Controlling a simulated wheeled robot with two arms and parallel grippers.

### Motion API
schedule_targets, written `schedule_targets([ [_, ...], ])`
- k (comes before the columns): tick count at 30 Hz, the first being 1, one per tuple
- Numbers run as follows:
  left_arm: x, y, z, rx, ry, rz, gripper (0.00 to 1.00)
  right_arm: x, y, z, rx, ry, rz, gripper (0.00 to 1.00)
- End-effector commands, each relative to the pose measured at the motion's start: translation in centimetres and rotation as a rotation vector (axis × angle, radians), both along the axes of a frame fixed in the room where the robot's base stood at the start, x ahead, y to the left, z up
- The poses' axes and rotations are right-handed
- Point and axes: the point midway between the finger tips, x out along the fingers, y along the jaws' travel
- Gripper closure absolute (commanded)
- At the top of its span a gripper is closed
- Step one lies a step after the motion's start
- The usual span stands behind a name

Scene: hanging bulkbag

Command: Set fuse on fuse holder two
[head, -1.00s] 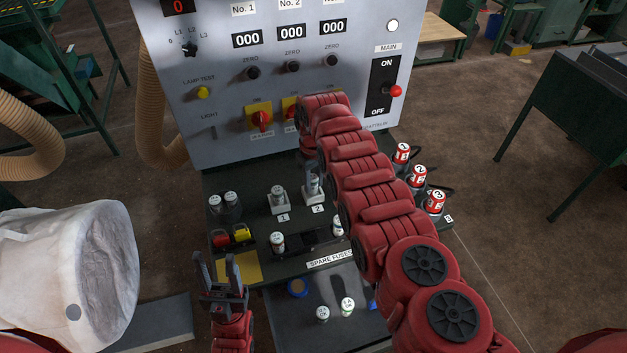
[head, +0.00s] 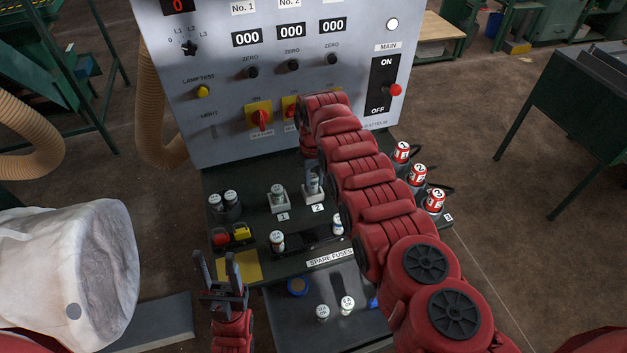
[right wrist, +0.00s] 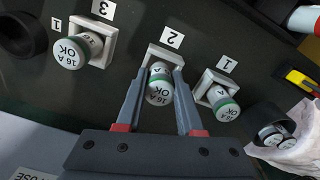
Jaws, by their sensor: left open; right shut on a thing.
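My right gripper (right wrist: 162,73) is shut on a white fuse (right wrist: 159,90) marked 16 A OK, at fuse holder two (right wrist: 152,52). The fuse lines up with the holder; whether it is fully seated I cannot tell. In the head view fuse holder two (head: 314,197) stands beside label 2, with my right gripper (head: 313,181) over it and my right arm hiding what lies to its right. My left gripper (head: 219,266) is open and empty, low in front of the panel's base.
Fuse holder one (right wrist: 207,77) and fuse holder three (right wrist: 108,50) each bear a fuse. Spare fuses (head: 278,241) stand near the front, and two more fuses (head: 347,305) stand on the lower shelf. A white bag (head: 65,270) hangs left.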

Motion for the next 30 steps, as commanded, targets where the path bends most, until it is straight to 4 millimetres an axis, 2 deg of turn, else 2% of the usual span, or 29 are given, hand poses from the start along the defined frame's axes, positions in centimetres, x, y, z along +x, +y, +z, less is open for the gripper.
schedule_targets([
  [17,0.0,0.0,-1.3,0.0,0.0,0.0,0.5,0.0,0.0,-1.3,0.0,0.0,0.0,1.0],
  [18,0.0,0.0,-1.2,0.0,0.0,0.0,0.5,0.0,0.0,-1.2,0.0,0.0,0.0,0.58],
  [19,0.0,0.0,-1.1,0.0,0.0,0.0,0.5,0.0,0.0,-1.1,0.0,0.0,0.0,0.53],
  [30,0.0,0.0,-0.9,0.0,0.0,0.0,0.5,0.0,0.0,-0.9,0.0,0.0,0.0,0.51],
])
